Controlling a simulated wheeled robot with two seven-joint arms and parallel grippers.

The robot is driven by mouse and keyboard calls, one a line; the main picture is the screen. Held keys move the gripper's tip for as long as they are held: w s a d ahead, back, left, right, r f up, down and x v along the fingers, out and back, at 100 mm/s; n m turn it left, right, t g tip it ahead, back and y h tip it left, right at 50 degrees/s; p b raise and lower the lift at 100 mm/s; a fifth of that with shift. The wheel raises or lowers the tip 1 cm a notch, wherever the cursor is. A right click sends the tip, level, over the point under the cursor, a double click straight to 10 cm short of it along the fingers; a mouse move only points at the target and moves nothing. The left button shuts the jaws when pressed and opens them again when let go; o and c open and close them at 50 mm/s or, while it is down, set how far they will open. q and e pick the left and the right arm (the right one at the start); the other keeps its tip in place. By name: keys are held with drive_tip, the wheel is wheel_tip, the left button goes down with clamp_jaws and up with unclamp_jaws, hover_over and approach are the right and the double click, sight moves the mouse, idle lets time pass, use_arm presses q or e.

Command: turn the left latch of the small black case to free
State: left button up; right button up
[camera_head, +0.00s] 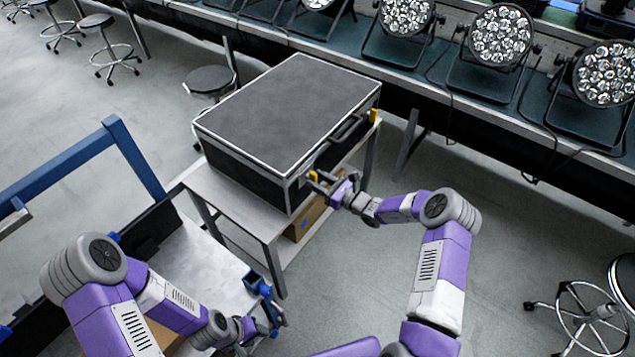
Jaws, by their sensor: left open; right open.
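The small black case (290,105) has silver edges and stands closed on a metal table. Its latched face, with a dark handle (347,129), points to the lower right. The left latch (313,176) is a small orange-yellow tab at the near end of that face, partly hidden by my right gripper. The right latch (373,116) is a similar tab at the far end. My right gripper (319,184) is open with its fingers at the left latch; I cannot tell whether they touch it. My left gripper (272,318) is open and low at the bottom, away from the case.
The metal table (235,195) has a bare strip at the near left of the case. A cardboard box (304,220) sits beneath it. A blue-framed cart (70,165) is at left. Stage lights (500,35) line a long bench behind. A stool (210,80) stands behind the case.

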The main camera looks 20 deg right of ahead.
drive_tip(key=shift+w+a, duration=0.2)
clamp_jaws()
